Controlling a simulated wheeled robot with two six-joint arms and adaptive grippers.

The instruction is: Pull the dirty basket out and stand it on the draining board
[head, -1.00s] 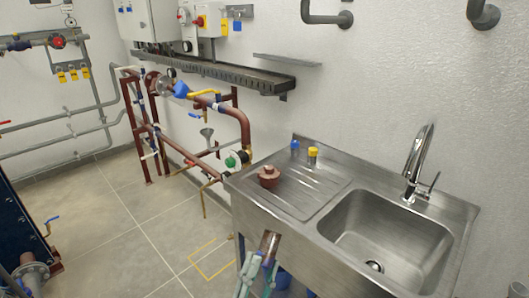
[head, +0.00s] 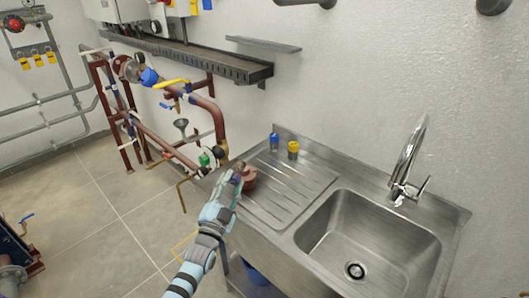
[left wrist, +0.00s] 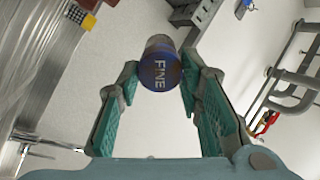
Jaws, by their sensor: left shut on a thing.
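My left gripper (head: 236,176) is over the left end of the steel draining board (head: 290,195). It is shut on the basket (left wrist: 161,72), a small cylinder. In the left wrist view its round blue end, marked FINE, faces the camera between the two green finger pads, with a greyish body behind. In the head view the basket is mostly hidden by the gripper, and I cannot tell whether it touches the board. A red-brown cap (head: 250,181) sits on the board right behind the fingertips. My right gripper is not in view.
A blue-topped (head: 274,142) and a yellow-topped small cylinder (head: 293,151) stand at the board's back edge. The sink bowl (head: 370,240) and tap (head: 410,165) are to the right. Red-brown pipework (head: 205,110) stands left of the board. The board's ribbed middle is clear.

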